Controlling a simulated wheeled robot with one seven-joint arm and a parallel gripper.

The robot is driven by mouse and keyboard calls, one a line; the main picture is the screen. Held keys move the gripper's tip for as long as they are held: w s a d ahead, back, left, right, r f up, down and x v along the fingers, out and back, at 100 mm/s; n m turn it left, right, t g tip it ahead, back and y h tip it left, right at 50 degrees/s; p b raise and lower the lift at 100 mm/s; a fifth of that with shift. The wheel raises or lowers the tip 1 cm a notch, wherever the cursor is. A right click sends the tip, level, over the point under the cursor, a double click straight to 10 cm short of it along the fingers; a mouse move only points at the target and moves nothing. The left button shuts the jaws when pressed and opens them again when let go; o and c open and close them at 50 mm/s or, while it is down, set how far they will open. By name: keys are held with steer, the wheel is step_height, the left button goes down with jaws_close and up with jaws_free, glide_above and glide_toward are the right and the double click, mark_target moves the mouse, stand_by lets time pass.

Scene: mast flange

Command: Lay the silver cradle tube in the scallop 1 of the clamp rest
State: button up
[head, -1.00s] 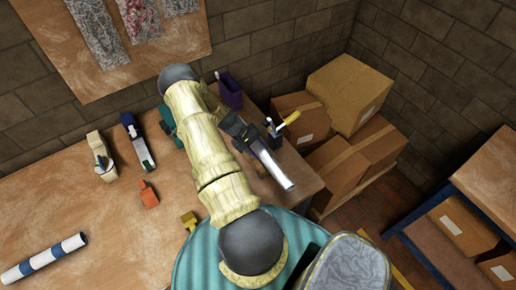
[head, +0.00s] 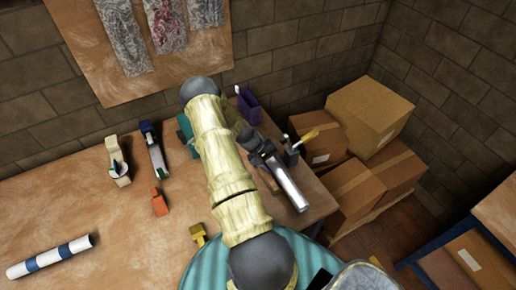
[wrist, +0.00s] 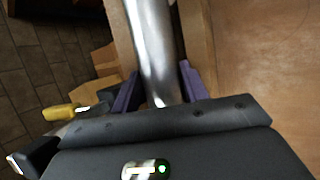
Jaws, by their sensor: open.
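The silver cradle tube (head: 289,186) lies near the right end of the workbench, slanting toward its front edge. My gripper (head: 264,153) is over the tube's far part. In the wrist view the tube (wrist: 152,45) runs between the two purple fingers of my gripper (wrist: 158,88), which are open, one on each side. A gap shows beside the right finger; whether the left finger touches cannot be told. The clamp rest and its scallop 1 cannot be made out; my gripper and the tube cover that spot, so whether the tube is seated cannot be told.
A dark holder with a yellow-handled tool (head: 308,137) stands close right of my gripper. A purple bin (head: 249,105) is behind. Cardboard boxes (head: 372,115) stand beyond the bench's right end. A blue-and-white tube (head: 50,257) lies at left.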

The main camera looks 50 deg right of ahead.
steer(key=shift+o, duration=0.7)
steer(key=b+v, duration=0.5)
steer(key=v, duration=1.2)
steer(key=shift+a+r, duration=0.15)
steer(key=shift+a, duration=0.1)
steer(key=shift+w, duration=0.1)
steer(key=w+a+r+n+t+y, duration=0.1)
steer(key=a+r+t, duration=0.2)
steer(key=a, duration=0.7)
steer(key=w+a+r+n+t+y, duration=0.15)
steer(key=a+r, duration=0.25)
steer(key=a, duration=0.6)
steer(key=s+a+r+n+t, duration=0.1)
steer(key=s+a+r+t, duration=0.1)
steer(key=s+a, duration=0.2)
steer(key=s+a+r+n+t, duration=0.2)
steer(key=s+a, duration=0.2)
steer(key=a, duration=0.6)
steer(key=shift+a+r+y, duration=0.25)
steer(key=shift+r+y, duration=0.1)
steer(key=shift+r, duration=0.05)
steer(key=shift+t, duration=0.25)
